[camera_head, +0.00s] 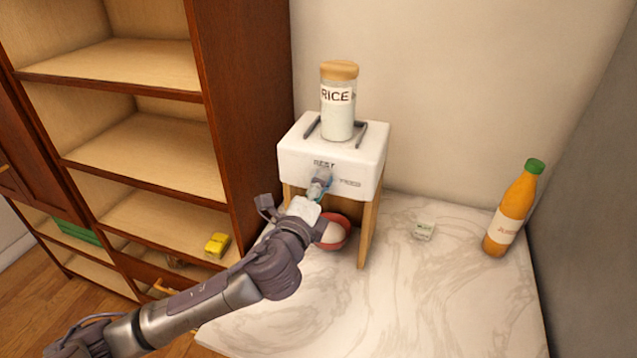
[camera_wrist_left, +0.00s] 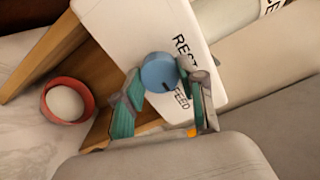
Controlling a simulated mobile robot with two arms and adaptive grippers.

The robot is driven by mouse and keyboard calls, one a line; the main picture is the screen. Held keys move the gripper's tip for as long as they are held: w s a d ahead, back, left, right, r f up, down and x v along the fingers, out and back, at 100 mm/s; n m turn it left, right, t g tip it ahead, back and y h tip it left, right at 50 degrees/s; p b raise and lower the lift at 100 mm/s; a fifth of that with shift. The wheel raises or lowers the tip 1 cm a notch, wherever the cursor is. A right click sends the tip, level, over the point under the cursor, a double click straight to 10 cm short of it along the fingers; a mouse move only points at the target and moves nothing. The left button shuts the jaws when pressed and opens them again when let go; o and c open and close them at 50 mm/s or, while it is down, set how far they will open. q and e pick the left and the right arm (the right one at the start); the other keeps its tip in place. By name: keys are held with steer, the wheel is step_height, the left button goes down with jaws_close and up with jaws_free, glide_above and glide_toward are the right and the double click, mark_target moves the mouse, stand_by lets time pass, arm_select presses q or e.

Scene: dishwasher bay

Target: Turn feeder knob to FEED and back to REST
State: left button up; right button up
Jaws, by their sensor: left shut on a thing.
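The white feeder box (camera_head: 350,166) stands on wooden legs on the marble counter, with a jar labelled RICE (camera_head: 338,110) on top. Its front carries a blue round knob, seen best in the left wrist view (camera_wrist_left: 158,70), with the labels REST (camera_wrist_left: 186,50) and FEED (camera_wrist_left: 182,94) beside it. A dark mark on the knob's lower edge lies toward FEED in that view. My left gripper (camera_head: 319,187) is shut on the knob, its teal-padded fingers (camera_wrist_left: 166,88) on either side. A red bowl (camera_head: 345,239) with white contents sits under the feeder; my arm partly hides it. My right gripper is out of view.
A wooden shelf unit (camera_head: 140,150) holding a yellow item (camera_head: 217,244) rises on the left. The front counter is mostly clear.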

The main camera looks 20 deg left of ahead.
arm_select(q)
steer(key=shift+f, duration=0.1)
stand_by(0.3)
steer(key=o, duration=1.1)
steer(key=shift+o, duration=0.2)
steer(key=s, duration=1.2)
steer(key=shift+a, duration=0.2)
